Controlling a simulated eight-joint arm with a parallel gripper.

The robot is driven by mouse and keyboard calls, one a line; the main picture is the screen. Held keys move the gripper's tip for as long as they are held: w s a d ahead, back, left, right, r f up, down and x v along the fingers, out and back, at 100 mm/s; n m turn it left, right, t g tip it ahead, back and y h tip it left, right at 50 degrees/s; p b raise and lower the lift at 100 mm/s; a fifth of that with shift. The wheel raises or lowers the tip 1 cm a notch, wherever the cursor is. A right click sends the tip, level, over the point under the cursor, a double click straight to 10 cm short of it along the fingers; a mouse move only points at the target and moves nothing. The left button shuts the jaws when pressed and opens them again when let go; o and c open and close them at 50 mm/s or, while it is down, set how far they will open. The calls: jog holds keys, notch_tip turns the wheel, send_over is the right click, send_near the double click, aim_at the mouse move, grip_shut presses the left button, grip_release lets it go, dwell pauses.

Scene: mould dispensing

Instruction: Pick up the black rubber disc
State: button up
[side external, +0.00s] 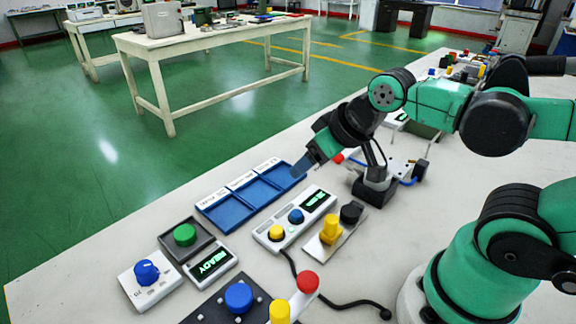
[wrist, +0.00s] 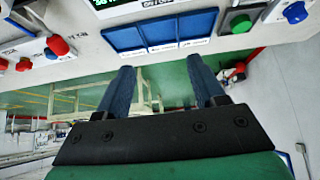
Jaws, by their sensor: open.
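In the side view, a black round piece (side external: 351,212) sits at the far end of a small metal plate (side external: 316,250), beside an upright yellow piece (side external: 329,230). It is the only piece there that looks like the black rubber disc. I cannot make it out in the wrist view. My gripper (side external: 303,166) is above the far end of the blue three-part tray (side external: 225,214), left of and apart from the black piece. In the wrist view my gripper (wrist: 163,75) has its two blue fingers wide apart, with nothing between them. The tray also shows there (wrist: 125,38).
A grey panel with yellow and blue buttons (side external: 294,218) stands between tray and plate. A green button box (side external: 185,236), a blue-knob box (side external: 148,280) and a READY display (side external: 211,262) are nearby. A black stand (side external: 374,190) is behind the plate. A black cable (side external: 345,304) crosses the table.

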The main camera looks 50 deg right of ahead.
jog(key=shift+o, duration=0.2)
jog(key=o, duration=0.3)
jog(key=m+g, duration=0.7)
jog(key=m, duration=0.7)
send_over(351, 210)
notch_tip(351, 210, down, 7)
jog(key=shift+w+a+f, duration=0.1)
jog(key=shift+f, duration=2.85)
